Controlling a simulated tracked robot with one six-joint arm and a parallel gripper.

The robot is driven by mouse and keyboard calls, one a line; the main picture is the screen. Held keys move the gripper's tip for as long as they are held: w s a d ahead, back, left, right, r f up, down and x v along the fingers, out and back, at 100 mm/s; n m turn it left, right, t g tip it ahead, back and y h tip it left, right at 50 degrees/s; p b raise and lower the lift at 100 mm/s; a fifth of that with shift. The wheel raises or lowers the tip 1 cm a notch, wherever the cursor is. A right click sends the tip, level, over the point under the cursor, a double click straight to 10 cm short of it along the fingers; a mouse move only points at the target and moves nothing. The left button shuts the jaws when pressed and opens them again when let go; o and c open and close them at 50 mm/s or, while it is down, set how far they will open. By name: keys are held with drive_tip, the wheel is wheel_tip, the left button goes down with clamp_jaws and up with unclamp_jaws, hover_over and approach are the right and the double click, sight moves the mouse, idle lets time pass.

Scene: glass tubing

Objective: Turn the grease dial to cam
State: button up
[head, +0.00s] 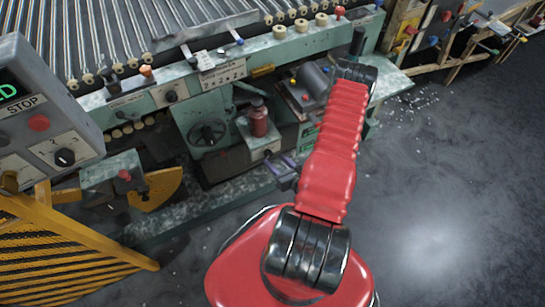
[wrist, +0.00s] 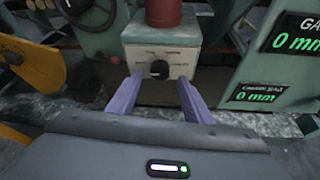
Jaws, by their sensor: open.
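The grease dial (wrist: 159,69) is a black round knob on the front of a pale grey-green box (wrist: 185,62), with small labels above it too blurred to read. A red grease container (wrist: 163,12) stands on top of the box. In the head view the same box (head: 258,144) and container (head: 258,118) sit low on the machine's front. My gripper (wrist: 160,82) has purple fingers, open and empty, one to each side of the dial and in front of it. I cannot tell the dial's setting. In the head view my gripper (head: 283,168) is just below and right of the box.
A black handwheel (head: 207,133) is left of the box. Displays reading 0 mm (wrist: 295,42) are to the right in the wrist view. A control panel (head: 45,110) and a yellow guard (head: 70,245) stand at left. The floor (head: 440,200) at right is clear.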

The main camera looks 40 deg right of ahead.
sight(271, 155)
drive_tip(key=shift+x, duration=1.8)
drive_tip(key=shift+c, duration=0.4)
drive_tip(key=c, duration=0.9)
drive_tip(key=shift+d, duration=0.3)
drive_tip(key=shift+c, duration=0.2)
drive_tip(key=shift+a, duration=0.15)
drive_tip(key=shift+c, duration=0.2)
